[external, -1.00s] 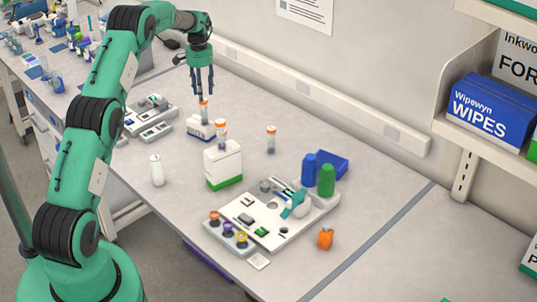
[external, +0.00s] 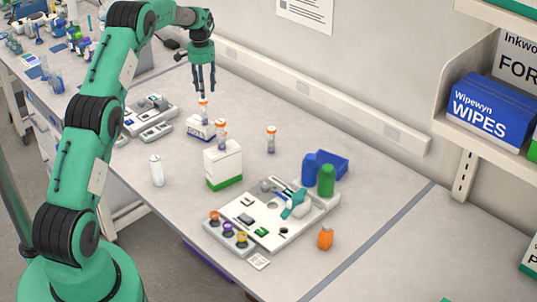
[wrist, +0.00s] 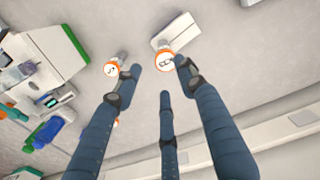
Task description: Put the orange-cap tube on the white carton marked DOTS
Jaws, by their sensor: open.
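A small white carton (external: 199,130) with a blue lower edge stands on the bench; its lettering is too small to read. It also shows in the wrist view (wrist: 175,32). An orange-cap tube (external: 203,109) stands upright, apparently on this carton; its cap shows in the wrist view (wrist: 165,62). A second orange-cap tube (external: 221,134) is upright behind the taller white-and-green box, its foot hidden. A third (external: 271,140) stands alone on the bench to the right. My gripper (external: 205,91) is open and empty, pointing down just above the tube at the small carton.
The taller white-and-green box (external: 223,166) stands in front of the small carton. A white bottle (external: 157,170) is left of it. A white tray (external: 265,225) with small parts and a rack of capped vials (external: 230,236) lie nearer. The wall runs behind the bench.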

